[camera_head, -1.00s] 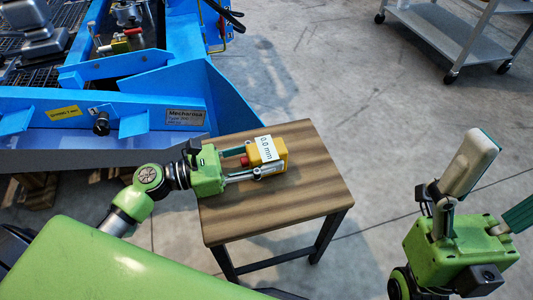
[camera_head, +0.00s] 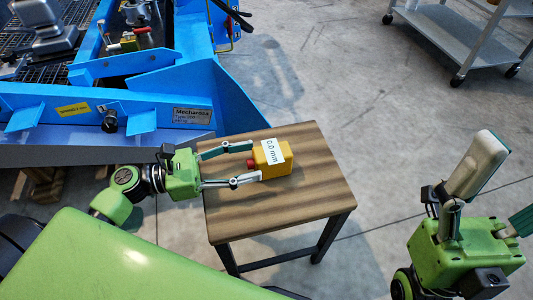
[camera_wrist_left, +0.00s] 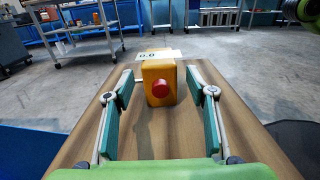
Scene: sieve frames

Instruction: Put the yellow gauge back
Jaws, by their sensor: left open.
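The yellow gauge (camera_head: 279,160) stands on the small wooden table (camera_head: 290,205), with a white label reading 0.0 mm and a red button facing my left gripper. My left gripper (camera_head: 254,161) is open and level with the gauge, its fingertips close to the gauge's near side. In the left wrist view the gauge (camera_wrist_left: 158,77) stands centred beyond the two open fingers (camera_wrist_left: 158,92), with clear gaps on both sides. My right gripper (camera_head: 493,192) is at the lower right, raised and away from the table, its fingers spread apart.
A blue machine frame (camera_head: 150,107) fills the upper left, next to the table. A small device with yellow and red parts (camera_head: 132,40) sits on it. A grey trolley (camera_head: 462,40) stands at the upper right. The floor between is clear.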

